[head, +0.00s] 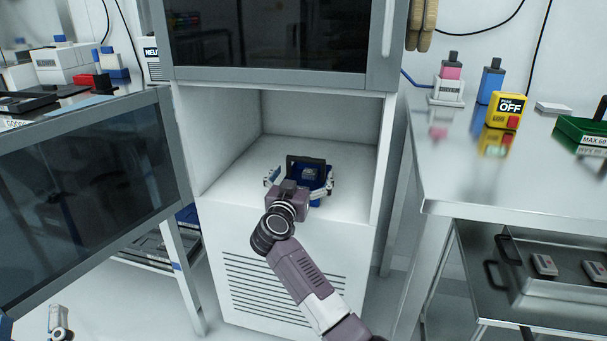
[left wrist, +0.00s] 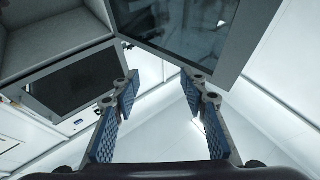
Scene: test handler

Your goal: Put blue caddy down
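The blue caddy (head: 309,174), with a dark upright frame at its back, is in the white cabinet's open niche, at or just above its floor. My right gripper (head: 300,184) is at the caddy's front, with its fingers spread to either side of it. My gripper body hides the caddy's lower front, so I cannot tell whether the fingers press on it or whether the caddy rests on the floor.
The niche floor (head: 235,179) is bare left of the caddy. A large dark-glass door (head: 90,180) stands open at the left. A steel table (head: 480,170) on the right holds a yellow OFF box (head: 506,111), bottles and a green box.

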